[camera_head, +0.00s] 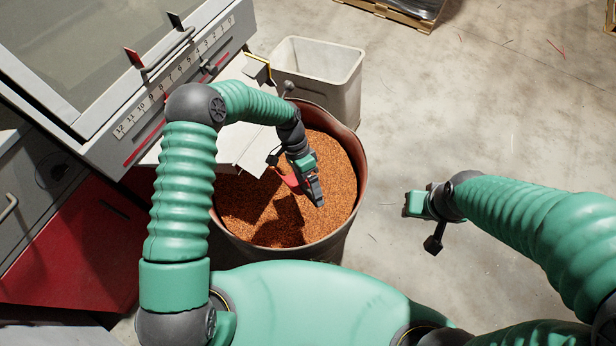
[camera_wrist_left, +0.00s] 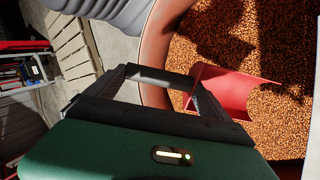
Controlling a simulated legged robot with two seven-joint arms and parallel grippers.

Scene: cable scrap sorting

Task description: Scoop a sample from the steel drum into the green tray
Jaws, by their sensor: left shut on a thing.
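The steel drum (camera_head: 357,150) stands below the machine's chute, filled with coppery-brown granules (camera_head: 330,155). My left gripper (camera_head: 314,190) is over the drum's opening, shut on a red scoop (camera_head: 291,181). In the left wrist view the scoop (camera_wrist_left: 236,92) shows beyond the dark fingers (camera_wrist_left: 165,82), in front of the granules. Whether the scoop touches the granules I cannot tell, nor whether it holds any. The drum's rim (camera_wrist_left: 156,50) also shows there. My right gripper (camera_head: 414,205) is right of the drum, over bare floor; its jaw opening is unclear. No green tray is visible.
A grey machine (camera_head: 110,110) with a numbered scale and a pale chute (camera_head: 235,140) overhangs the drum's left side. A light grey bin (camera_head: 320,65) stands behind the drum. A pallet (camera_head: 400,10) lies far back. The floor at right is mostly clear.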

